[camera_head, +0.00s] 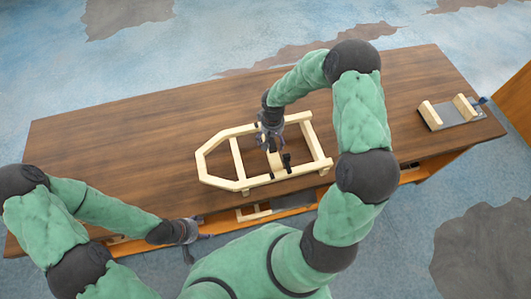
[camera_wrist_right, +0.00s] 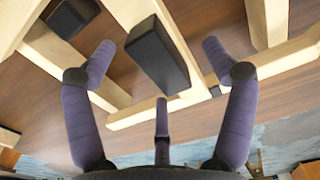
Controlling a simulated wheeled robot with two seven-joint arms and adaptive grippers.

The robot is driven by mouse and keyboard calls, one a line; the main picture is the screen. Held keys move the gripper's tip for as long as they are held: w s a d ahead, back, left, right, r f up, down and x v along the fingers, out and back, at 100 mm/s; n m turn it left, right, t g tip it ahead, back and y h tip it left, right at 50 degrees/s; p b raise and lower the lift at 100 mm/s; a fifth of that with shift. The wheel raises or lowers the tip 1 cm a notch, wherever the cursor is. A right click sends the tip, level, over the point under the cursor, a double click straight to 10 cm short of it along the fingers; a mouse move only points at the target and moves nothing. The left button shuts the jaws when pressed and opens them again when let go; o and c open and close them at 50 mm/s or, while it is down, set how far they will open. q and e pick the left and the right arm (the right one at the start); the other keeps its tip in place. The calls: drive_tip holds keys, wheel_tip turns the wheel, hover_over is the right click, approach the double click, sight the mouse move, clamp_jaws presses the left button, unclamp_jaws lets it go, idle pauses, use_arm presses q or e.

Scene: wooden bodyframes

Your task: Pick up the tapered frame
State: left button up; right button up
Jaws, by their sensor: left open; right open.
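The tapered frame (camera_head: 237,158) is a pale wooden frame with a pointed left end and crossbars, lying on the brown table. My right gripper (camera_head: 271,143) is over the frame's right half, pointing down, with its fingers spread. In the right wrist view, pale wooden bars of the frame (camera_wrist_right: 288,57) and a black block (camera_wrist_right: 158,55) show between and beyond the purple fingers. Nothing is visibly clasped, and I cannot tell whether the fingers touch the wood. My left gripper (camera_head: 197,238) is open and empty by the table's front edge, away from the frame.
The wooden table (camera_head: 120,150) is clear on its left side. A grey plate with two wooden blocks (camera_head: 450,112) lies at the right end. Below the front edge, a shelf holds another pale wooden piece (camera_head: 252,214). A wooden surface (camera_head: 516,105) stands at the right edge.

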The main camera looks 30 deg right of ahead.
drive_tip(key=f, duration=0.4)
drive_tip(key=shift+s+d+f, duration=0.15)
drive_tip(key=shift+s+d, duration=0.05)
clamp_jaws()
drive_tip(key=shift+w, duration=0.1)
